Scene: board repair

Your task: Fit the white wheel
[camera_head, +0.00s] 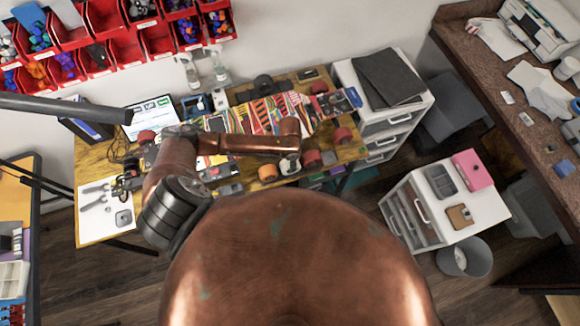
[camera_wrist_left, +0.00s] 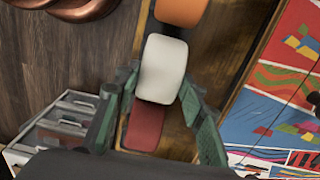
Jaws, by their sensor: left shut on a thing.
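The white wheel (camera_wrist_left: 163,70) sits between the two green fingers of my left gripper (camera_wrist_left: 160,92) in the left wrist view. My left gripper is shut on it, with an orange wheel (camera_wrist_left: 180,12) and a red wheel (camera_wrist_left: 146,128) in line on either side. In the head view the wheel (camera_head: 288,166) shows small near the table's front edge, below the end of my left arm, which largely hides the gripper. I cannot tell whether the wheel touches the table. The colourful skateboard deck (camera_head: 270,112) lies behind the arm, also visible in the wrist view (camera_wrist_left: 278,105). My right gripper is not in view.
The wooden table (camera_head: 92,157) is crowded with parts and tools. A red wheel (camera_head: 343,135) is at the board's right end, another (camera_head: 146,137) at its left. Spray bottles (camera_head: 189,72) stand behind. A white drawer unit (camera_head: 350,80) stands right of the table.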

